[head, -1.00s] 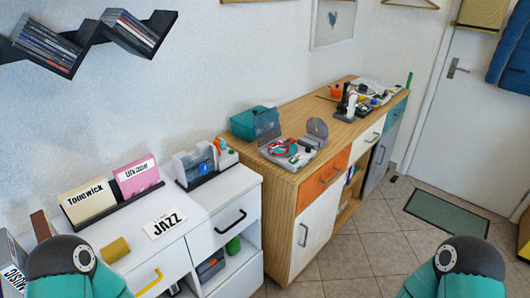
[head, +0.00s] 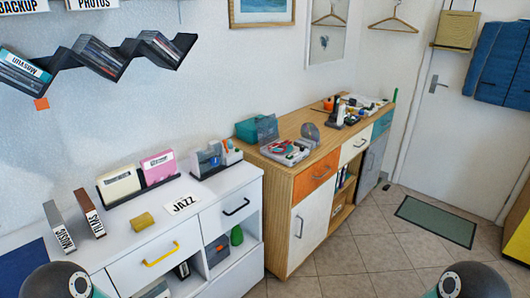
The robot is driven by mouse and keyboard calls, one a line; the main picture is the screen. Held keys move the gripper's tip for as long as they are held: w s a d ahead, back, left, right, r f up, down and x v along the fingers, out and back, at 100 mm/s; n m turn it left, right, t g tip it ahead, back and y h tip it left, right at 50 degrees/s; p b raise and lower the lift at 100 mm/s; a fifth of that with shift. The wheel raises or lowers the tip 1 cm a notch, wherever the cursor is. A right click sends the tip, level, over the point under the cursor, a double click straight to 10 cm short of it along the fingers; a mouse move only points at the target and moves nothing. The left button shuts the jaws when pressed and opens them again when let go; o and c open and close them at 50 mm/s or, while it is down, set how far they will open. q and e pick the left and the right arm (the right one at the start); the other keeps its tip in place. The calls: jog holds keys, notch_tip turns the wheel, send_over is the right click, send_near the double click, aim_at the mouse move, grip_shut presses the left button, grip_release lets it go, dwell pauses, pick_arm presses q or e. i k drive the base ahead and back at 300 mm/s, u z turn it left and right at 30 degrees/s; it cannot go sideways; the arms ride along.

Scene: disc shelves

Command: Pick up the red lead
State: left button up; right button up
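A small open grey case (head: 287,152) sits on the wooden cabinet, near its left end. Something red, which looks like a coiled red lead (head: 293,148), lies in it among other small coloured items; it is too small to tell its exact shape. A clear round disc stands at the case's right side. Neither of my grippers is in view; only my dark, rounded arm parts show at the bottom left and bottom right corners.
A teal box (head: 249,129) is behind the case. Tiled floor (head: 345,256) is clear before the cabinet.

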aim_at(271, 150)
jog(key=z, duration=0.2)
jog(key=i, duration=0.9)
jog(key=u, duration=0.1)
jog(key=k, duration=0.5)
jog(key=z, duration=1.35)
jog(key=i, duration=2.35)
jog(key=u, duration=0.1)
